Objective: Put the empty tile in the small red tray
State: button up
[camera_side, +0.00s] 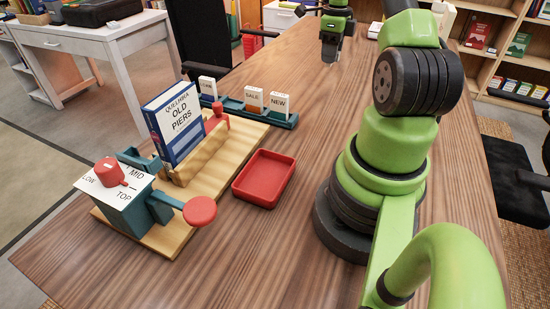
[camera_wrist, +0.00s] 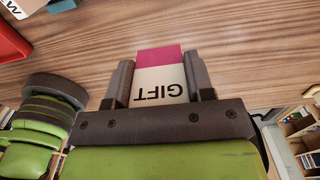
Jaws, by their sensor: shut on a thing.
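The small red tray (camera_side: 264,178) lies flat and empty on the wooden table in the side view. My gripper (camera_wrist: 160,80) is shut on a tile (camera_wrist: 160,78) in the wrist view. The tile is pale with a magenta end and reads GIFT, upside down in the picture. In the side view my gripper (camera_side: 331,50) is at the back of the table, well behind the tray; the tile hardly shows there. A teal rack (camera_side: 290,122) holds three upright tiles. One reads NEW (camera_side: 279,103), one seems to read SALE (camera_side: 253,98), and the left tile (camera_side: 208,87) is unclear.
A wooden board (camera_side: 205,185) left of the tray carries a blue book reading OLD PIERS (camera_side: 176,125) and a dial box (camera_side: 127,205) with red knobs. Part of a red object (camera_wrist: 10,40) shows in the wrist view. The table right of the rack is clear.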

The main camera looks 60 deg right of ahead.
jog(key=r, duration=0.4)
jog(key=shift+w+a+r, duration=0.15)
jog(key=shift+w+a, duration=0.15)
jog(key=w+a+n, duration=0.5)
jog(key=w+a, duration=0.1)
jog(key=a, duration=0.4)
jog(key=n, duration=1.3)
send_over(264, 182)
jog(key=shift+f, duration=7.65)
jog(key=shift+f, duration=0.1)
